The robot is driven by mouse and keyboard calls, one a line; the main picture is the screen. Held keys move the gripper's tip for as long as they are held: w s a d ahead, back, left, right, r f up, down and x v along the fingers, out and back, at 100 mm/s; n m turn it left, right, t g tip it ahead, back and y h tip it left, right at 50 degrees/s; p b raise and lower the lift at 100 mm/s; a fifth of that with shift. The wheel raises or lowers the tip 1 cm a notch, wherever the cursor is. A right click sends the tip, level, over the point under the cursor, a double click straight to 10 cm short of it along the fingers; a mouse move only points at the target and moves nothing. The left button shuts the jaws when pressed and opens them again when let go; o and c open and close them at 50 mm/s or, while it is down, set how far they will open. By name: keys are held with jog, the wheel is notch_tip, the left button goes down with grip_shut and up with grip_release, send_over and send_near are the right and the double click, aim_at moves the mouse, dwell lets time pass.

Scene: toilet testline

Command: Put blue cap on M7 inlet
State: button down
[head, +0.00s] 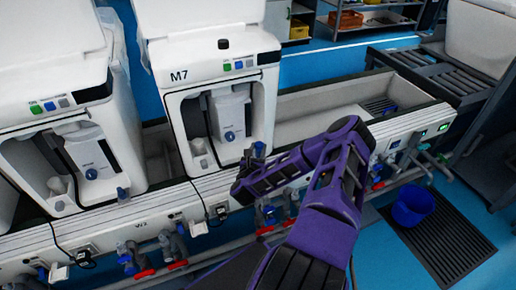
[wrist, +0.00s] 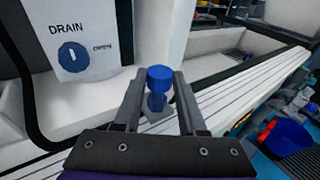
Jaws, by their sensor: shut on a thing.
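The white M7 machine (head: 215,85) stands mid-picture in the head view. Its front recess holds a grey panel with a blue knob (head: 229,136), marked DRAIN in the wrist view (wrist: 73,55). My gripper (head: 252,160) is at the lower right front corner of M7. In the wrist view its two grey fingers (wrist: 159,88) close around the blue cap (wrist: 160,73), which shows between and beyond the tips. A darker blue part (wrist: 157,103) shows directly below the cap. I cannot tell whether it is the M7 inlet or whether the cap is seated on it.
Another white machine (head: 55,60) stands at the left, with a blue-topped fitting (head: 122,193) at its front corner. An open trough (head: 330,105) lies right of M7. Valves and pipes (head: 160,250) run below the bench edge. A blue bucket (head: 412,205) stands at the right.

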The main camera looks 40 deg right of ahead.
jog(key=shift+f, duration=0.3)
jog(key=shift+c, duration=2.4)
grip_release()
jog(key=shift+r, duration=0.1)
jog(key=shift+r, duration=0.3)
jog(key=p+v, duration=0.1)
jog(key=v, duration=1.1)
jog(key=shift+r, duration=0.2)
